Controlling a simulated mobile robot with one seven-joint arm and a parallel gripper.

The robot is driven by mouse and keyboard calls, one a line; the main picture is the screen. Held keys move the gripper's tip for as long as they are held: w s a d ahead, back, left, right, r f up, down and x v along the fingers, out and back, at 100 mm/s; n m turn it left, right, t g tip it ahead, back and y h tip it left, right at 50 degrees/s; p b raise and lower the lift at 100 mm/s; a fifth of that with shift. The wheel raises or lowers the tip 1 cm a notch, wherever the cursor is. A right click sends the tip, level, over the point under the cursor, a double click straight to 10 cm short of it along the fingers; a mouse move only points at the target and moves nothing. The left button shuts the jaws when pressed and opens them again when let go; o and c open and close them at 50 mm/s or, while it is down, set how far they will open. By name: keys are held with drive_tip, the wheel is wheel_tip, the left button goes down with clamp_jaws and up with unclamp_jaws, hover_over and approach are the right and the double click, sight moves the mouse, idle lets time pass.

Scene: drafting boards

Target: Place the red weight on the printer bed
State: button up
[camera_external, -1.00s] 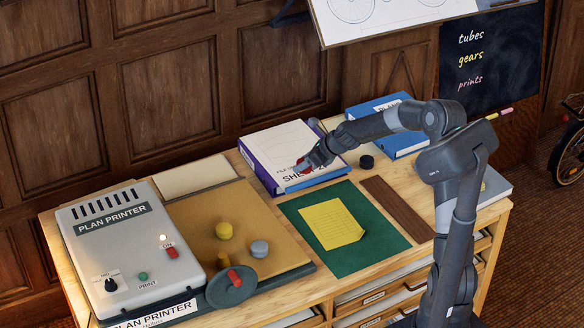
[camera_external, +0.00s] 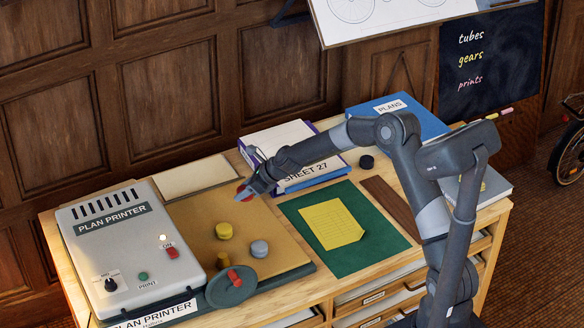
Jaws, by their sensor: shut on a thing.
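My gripper (camera_external: 250,183) is shut on the red weight (camera_external: 243,192), which shows only partly between and below the fingers. It is held above the far right part of the tan printer bed (camera_external: 200,222), near the bed's right edge. A yellow weight (camera_external: 224,231) and a grey weight (camera_external: 259,249) stand on the bed, nearer the front than my gripper. The plan printer (camera_external: 130,245) is a grey box at the bed's left.
A green mat (camera_external: 312,258) with a yellow sheet (camera_external: 333,224) is to the right. A dark round weight (camera_external: 366,162) stands near the blue plans binder (camera_external: 405,118). The printer's crank wheel (camera_external: 232,287) is at the front.

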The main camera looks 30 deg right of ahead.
sight(243, 209)
drive_tip(key=shift+w+a+f, duration=0.2)
drive_tip(key=shift+a+f, duration=0.15)
drive_tip(key=shift+a, duration=0.25)
drive_tip(key=shift+f, duration=2)
drive_tip(key=shift+f, duration=0.15)
drive_tip(key=o, duration=1.3)
drive_tip(key=shift+o, duration=0.2)
